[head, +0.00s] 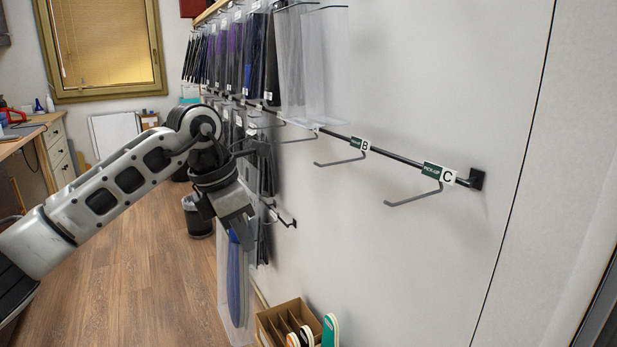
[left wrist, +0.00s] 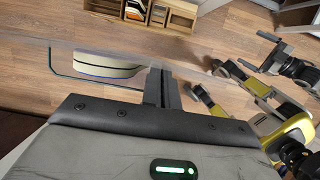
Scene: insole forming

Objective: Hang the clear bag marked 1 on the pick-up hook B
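The pick-up hook B (head: 341,161) is a grey rod sticking out from the wall rail, with a B label at its base; it is bare. A clear bag (head: 232,290) with a blue insole in it hangs below my left gripper (head: 240,232), left of and lower than hook B. The gripper's fingers are shut on the bag's upper part. The bag and insole (left wrist: 105,66) also show in the left wrist view beside the shut fingers (left wrist: 160,88). No mark 1 can be read on the bag.
Hook C (head: 412,197) is bare, to the right of B. Clear bags (head: 312,65) hang above B on the upper row, with dark sheets farther left. A wooden divided box (head: 285,322) with insoles stands below. The wall in front of hook B is clear.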

